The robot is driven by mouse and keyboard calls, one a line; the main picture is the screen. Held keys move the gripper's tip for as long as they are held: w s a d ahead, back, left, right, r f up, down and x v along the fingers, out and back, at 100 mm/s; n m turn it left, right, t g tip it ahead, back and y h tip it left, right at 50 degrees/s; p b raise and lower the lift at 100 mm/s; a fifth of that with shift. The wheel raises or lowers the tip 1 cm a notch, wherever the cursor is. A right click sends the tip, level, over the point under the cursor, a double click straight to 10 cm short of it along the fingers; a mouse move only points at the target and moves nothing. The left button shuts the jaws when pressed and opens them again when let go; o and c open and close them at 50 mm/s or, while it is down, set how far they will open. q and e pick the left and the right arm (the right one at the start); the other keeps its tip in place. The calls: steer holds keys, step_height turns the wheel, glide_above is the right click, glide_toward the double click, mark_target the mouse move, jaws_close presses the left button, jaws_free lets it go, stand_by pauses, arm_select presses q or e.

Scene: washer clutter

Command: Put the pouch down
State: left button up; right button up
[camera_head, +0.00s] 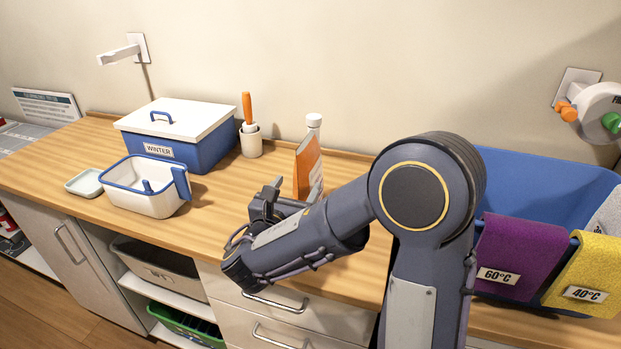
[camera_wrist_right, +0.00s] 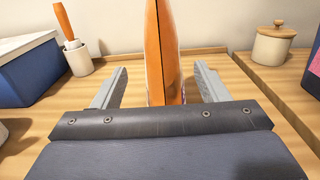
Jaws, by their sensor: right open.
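In the right wrist view the pouch (camera_wrist_right: 162,55) shows edge-on between the two fingers. My right gripper (camera_head: 268,198) is open around the pouch in the wrist view (camera_wrist_right: 160,88), with a gap on both sides. The pouch's lower part is hidden behind the gripper body in the wrist view. My left gripper is not in view.
A cup (camera_head: 251,143) with an orange handle, a blue WINTER box (camera_head: 205,150) and a white basket (camera_head: 135,197) stand to the left. A blue bin (camera_head: 545,185) with coloured cloths is at right. A lidded jar (camera_wrist_right: 272,45) stands behind.

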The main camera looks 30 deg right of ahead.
steer(key=p+x, duration=0.1)
steer(key=x, duration=0.5)
steer(key=shift+s+d, duration=0.1)
steer(key=shift+d, duration=0.1)
steer(key=c, duration=1.3)
steer(key=shift+r, duration=0.1)
jaws_close()
steer(key=shift+r, duration=0.1)
